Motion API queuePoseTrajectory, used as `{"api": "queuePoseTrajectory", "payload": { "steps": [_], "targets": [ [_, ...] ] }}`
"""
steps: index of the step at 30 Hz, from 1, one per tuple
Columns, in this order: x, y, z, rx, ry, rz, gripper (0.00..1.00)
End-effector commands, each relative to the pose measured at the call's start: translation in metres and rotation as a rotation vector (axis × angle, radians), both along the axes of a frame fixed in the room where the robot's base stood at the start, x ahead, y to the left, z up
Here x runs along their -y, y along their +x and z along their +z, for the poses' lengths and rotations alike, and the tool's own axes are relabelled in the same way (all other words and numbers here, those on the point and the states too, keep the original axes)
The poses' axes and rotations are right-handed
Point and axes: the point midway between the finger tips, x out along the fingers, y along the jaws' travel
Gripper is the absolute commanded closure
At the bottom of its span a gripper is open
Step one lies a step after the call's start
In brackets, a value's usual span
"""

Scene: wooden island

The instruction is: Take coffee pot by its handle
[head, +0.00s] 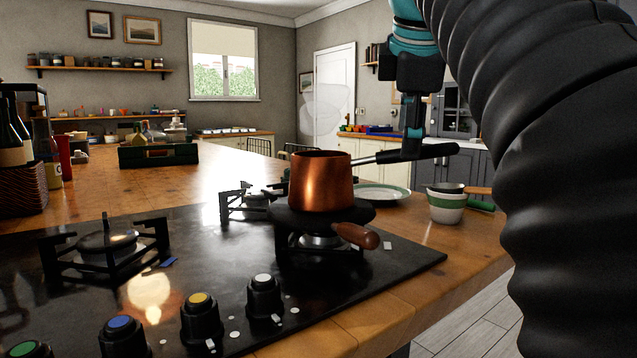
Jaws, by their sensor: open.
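The copper coffee pot (322,184) stands upright on the near right burner of the black stove, on top of a dark round pan or plate (318,221). Its long handle (438,151) points right, with a metal stem and a black grip. My gripper (411,149) comes down from above onto this handle, its tip overlapping the grip in the head view. The jaws are open. I cannot tell whether both fingers straddle the handle or whether they touch it.
A brown wooden handle (357,235) sticks out below the pot. A green-rimmed plate (381,196) lies behind, and a white-green cup (446,204) stands to the right. Coloured knobs (200,318) line the stove front. A dark green crate (158,153) and bottles stand farther back.

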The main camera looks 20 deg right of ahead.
Motion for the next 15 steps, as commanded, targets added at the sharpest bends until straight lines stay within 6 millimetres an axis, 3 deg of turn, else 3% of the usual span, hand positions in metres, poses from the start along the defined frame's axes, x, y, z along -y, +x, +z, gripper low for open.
{"api": "queuePoseTrajectory", "payload": {
  "steps": [10,15],
  "targets": [
    [0.008,0.023,-0.035,-0.002,0.001,-0.001,0.46],
    [0.010,0.028,-0.041,0.000,0.000,-0.001,0.46]
  ]
}}
